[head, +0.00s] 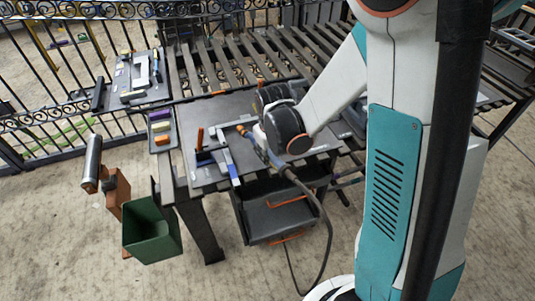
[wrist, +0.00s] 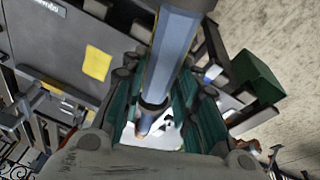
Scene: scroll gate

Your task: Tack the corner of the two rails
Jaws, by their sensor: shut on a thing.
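My gripper (wrist: 155,100) is shut on a welding torch (wrist: 173,50), whose blue-grey handle runs between the green-padded fingers. Its narrow tip (wrist: 145,124) points past the jaws. In the head view the torch (head: 268,156) is held over the worktable, with a dark cable hanging from its rear; my arm hides most of the gripper. Light metal pieces, apparently the rails (head: 222,154), lie on the table left of the torch, with blue parts beside them. I cannot tell their exact corner or whether the tip touches it.
The worktable (head: 240,106) carries an orange-handled tool (head: 200,138) and a tray of coloured blocks (head: 160,141). A green bin (head: 152,232) hangs at the left front. A yellow note (wrist: 97,63) shows in the wrist view.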

